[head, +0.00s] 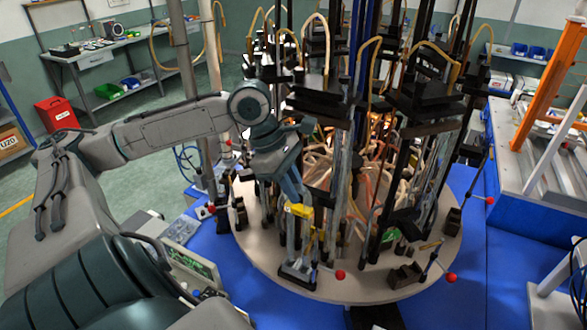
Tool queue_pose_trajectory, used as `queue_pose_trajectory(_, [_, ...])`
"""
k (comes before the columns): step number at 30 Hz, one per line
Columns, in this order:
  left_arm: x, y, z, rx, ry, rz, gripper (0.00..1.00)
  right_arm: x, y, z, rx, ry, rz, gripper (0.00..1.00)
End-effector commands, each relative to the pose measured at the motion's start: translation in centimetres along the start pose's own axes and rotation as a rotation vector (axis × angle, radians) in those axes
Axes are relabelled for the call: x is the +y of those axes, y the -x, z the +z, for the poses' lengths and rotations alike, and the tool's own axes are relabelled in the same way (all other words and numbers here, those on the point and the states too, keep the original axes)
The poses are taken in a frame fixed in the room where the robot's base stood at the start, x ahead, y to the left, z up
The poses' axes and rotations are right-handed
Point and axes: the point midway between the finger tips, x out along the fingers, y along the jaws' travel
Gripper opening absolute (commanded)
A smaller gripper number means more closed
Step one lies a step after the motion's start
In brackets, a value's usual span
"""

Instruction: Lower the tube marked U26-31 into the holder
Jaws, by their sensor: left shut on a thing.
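My left gripper (298,203) reaches in from the left, points down at the front of the round machine and is shut on a slim upright tube (304,238). The tube is small and partly hidden by the gripper, and I cannot read its marking. A dark holder (298,271) stands on the turntable's front rim, below the gripper. The tube's lower end is close above or in the holder; I cannot tell which. A yellow piece shows at the fingers. My right gripper is not in view.
The round turntable (342,287) carries several dark posts, hoses and clamps close behind and right of the gripper. Red-knobbed levers (340,275) stick out at its rim, one (451,278) further right. Blue surface (262,290) surrounds it. An orange post (548,75) stands right.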

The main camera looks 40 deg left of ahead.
Motion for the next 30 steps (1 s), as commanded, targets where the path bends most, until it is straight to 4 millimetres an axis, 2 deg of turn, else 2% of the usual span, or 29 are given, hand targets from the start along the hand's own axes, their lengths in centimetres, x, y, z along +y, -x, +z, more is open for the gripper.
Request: queue_pose_trajectory(30, [-0.09, -1.01, -0.44, 0.000, 0.000, -0.001, 0.00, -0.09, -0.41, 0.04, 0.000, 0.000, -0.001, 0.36])
